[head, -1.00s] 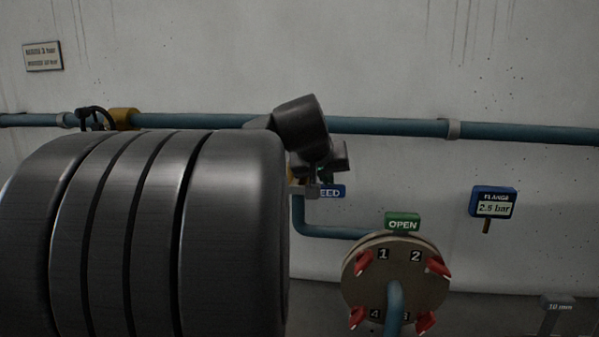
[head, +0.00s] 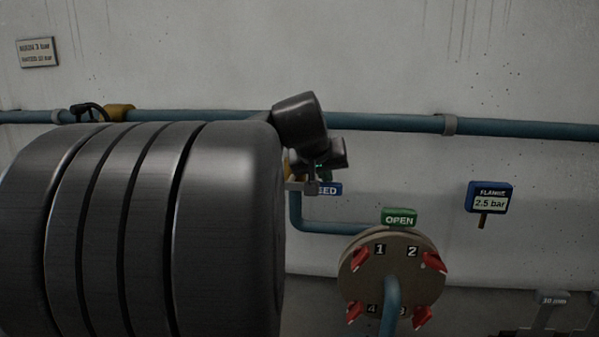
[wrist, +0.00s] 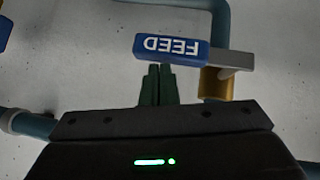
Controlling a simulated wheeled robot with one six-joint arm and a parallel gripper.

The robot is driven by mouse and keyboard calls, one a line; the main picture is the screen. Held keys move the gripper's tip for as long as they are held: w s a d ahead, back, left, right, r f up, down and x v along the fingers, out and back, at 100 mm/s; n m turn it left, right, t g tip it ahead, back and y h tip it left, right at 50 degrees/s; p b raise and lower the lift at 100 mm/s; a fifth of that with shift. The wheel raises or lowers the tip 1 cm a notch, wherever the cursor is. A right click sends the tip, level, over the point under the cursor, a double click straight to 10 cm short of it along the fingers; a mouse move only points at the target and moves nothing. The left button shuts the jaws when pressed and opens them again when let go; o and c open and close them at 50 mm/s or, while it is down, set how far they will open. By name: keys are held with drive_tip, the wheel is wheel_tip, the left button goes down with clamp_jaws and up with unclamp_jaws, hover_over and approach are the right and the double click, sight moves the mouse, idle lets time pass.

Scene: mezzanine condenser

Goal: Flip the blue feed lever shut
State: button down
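The feed lever is a grey bar with a blue grip marked FEED (head: 328,189), on a brass valve mostly hidden behind my arm in the head view. In the wrist view the blue grip (wrist: 170,48) shows upside down, with the grey bar running right to the brass valve (wrist: 216,84). The lever lies crosswise to the vertical blue pipe below. My gripper (wrist: 158,72) has its two green fingers together, with nothing between them. Their tips are close to the blue grip's edge; I cannot tell if they touch. In the head view my gripper (head: 324,174) is just above the grip.
A round flange (head: 392,265) with red numbered clamps and a green OPEN sign (head: 399,217) stands below right. A FLANGE 2.5 bar gauge (head: 489,197) hangs on the wall farther right. A blue pipe (head: 400,122) runs across the wall. My arm covers the left.

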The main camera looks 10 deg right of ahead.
drive_tip(key=s+a+r+p, duration=0.1)
drive_tip(key=s+a+r, duration=0.2)
drive_tip(key=s+r, duration=0.3)
wheel_tip(320, 180, up, 5)
drive_tip(key=shift+s+f, duration=0.1)
drive_tip(key=shift+s, duration=0.15)
drive_tip(key=shift+w+d+p, duration=0.1)
drive_tip(key=shift+p, duration=0.2)
drive_tip(key=w+f+n+g+h+b, duration=0.1)
drive_tip(key=w+f+h+b, duration=0.1)
drive_tip(key=w+f, duration=0.5)
drive_tip(key=shift+w+a+n+h, duration=0.3)
drive_tip(key=shift+w+a+h, duration=0.1)
drive_tip(key=shift+w+h, duration=0.1)
drive_tip(key=shift+s+d, duration=0.15)
idle(0.4)
